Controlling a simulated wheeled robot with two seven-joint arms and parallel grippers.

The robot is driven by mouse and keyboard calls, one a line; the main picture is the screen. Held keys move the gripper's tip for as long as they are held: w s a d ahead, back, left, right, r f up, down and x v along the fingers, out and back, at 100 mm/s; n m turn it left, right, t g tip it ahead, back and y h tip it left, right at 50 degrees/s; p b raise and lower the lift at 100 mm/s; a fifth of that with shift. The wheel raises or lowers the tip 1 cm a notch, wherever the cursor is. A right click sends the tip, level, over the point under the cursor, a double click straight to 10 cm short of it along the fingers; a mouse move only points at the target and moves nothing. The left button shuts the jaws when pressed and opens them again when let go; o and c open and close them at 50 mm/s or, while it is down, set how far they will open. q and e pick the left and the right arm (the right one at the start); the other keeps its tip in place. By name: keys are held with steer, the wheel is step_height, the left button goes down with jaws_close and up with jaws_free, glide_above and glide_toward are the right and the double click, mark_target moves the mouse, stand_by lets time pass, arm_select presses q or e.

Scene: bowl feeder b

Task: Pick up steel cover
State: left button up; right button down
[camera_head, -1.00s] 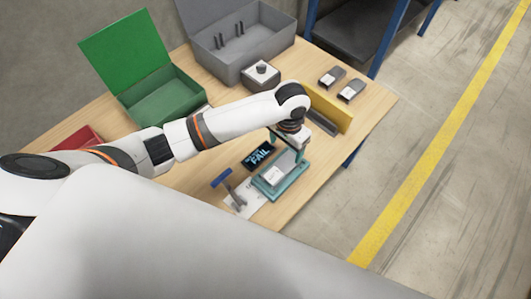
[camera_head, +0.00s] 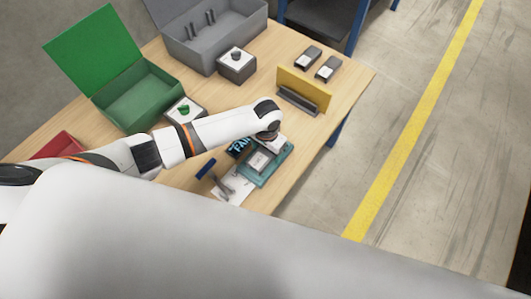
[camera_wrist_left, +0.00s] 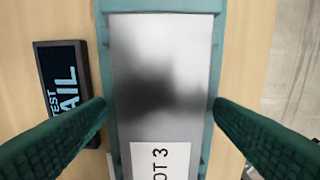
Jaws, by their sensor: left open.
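The steel cover is a smooth grey metal plate (camera_wrist_left: 160,75) with a white label reading "OT 3" in the left wrist view. It lies in a teal fixture (camera_wrist_left: 220,35), whose rails run along both long sides. In the head view the cover (camera_head: 262,160) and fixture (camera_head: 284,157) sit near the table's front edge, partly under my left wrist. My left gripper (camera_wrist_left: 160,106) is open, with one dark green finger over each long side of the cover. Whether the fingers touch the cover or fixture cannot be told. My right gripper is not in view.
A black "TEST FAIL" display (camera_wrist_left: 65,80) stands left of the fixture. A blue-handled piece (camera_head: 205,168) and grey part lie nearby. Behind are a green bin (camera_head: 140,98), a grey bin (camera_head: 205,40), a knobbed box (camera_head: 236,66), and a yellow upright plate (camera_head: 303,89).

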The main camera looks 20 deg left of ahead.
arm_select(q)
steer(key=c, duration=1.4)
